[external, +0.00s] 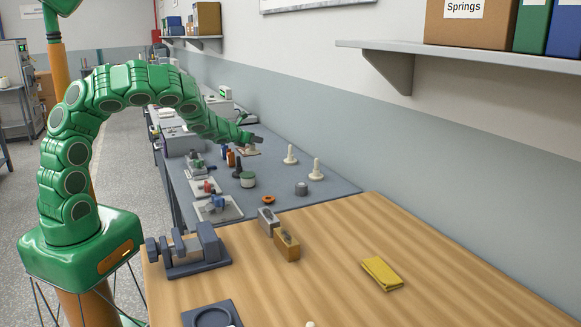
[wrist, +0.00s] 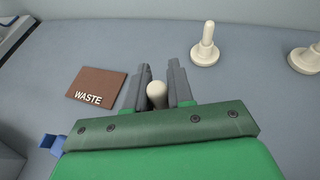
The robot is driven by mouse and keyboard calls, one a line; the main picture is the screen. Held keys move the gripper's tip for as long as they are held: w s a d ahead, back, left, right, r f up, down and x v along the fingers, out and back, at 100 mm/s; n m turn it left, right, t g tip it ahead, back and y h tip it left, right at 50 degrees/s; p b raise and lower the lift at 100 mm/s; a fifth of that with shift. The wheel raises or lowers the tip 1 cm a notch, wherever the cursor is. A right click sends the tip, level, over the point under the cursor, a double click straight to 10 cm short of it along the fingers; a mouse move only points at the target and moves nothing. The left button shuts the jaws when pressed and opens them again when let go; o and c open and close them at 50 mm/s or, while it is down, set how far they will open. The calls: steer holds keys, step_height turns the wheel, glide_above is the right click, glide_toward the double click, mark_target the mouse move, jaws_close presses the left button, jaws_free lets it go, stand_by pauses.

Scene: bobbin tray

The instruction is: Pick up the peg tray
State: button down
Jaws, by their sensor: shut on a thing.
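My gripper (wrist: 159,66) is shut on a cream, round-topped peg (wrist: 157,94), which shows between the two grey fingers in the wrist view. The peg's lower part and whatever it stands on are hidden behind my gripper's green body, so I cannot tell whether it is part of a tray. In the external view my gripper (external: 256,139) is low over the far part of the grey bench. Two similar cream pegs on round bases stand apart from it: one nearer (wrist: 206,46) and one at the right edge (wrist: 306,59).
A brown plate marked WASTE (wrist: 97,85) lies left of my fingers. The wall borders the bench on the right.

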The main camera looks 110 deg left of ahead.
steer(key=r, duration=0.1)
steer(key=d+r, duration=0.1)
steer(key=shift+s+d+r, duration=0.3)
steer(key=v, duration=1)
steer(key=shift+s, duration=0.1)
